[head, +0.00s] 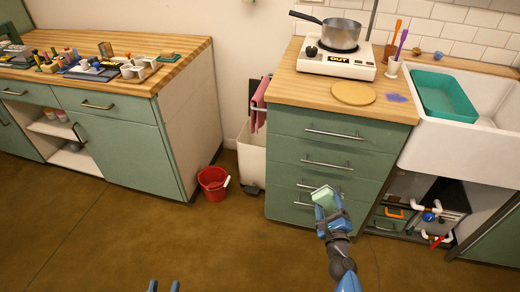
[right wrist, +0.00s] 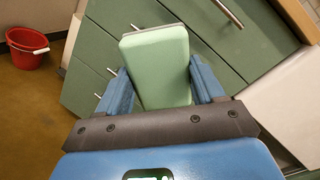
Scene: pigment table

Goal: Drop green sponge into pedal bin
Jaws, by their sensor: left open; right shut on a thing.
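The green sponge (head: 323,197) is a pale green block with a lighter layer on one face. My right gripper (head: 330,212) is shut on it and holds it in the air in front of the green drawers. In the right wrist view the sponge (right wrist: 157,65) stands up between the two blue fingers (right wrist: 155,90). The pedal bin (head: 252,156) is the pale bin in the gap left of the drawers, partly hidden by them, with a dark foot part at its base. My left gripper (head: 163,287) is open and empty at the bottom edge of the head view.
A red bucket (head: 213,184) stands on the floor left of the bin; it also shows in the right wrist view (right wrist: 27,48). A pink cloth (head: 259,104) hangs above the bin. The drawer unit (head: 310,150) has protruding handles. The floor in front is clear.

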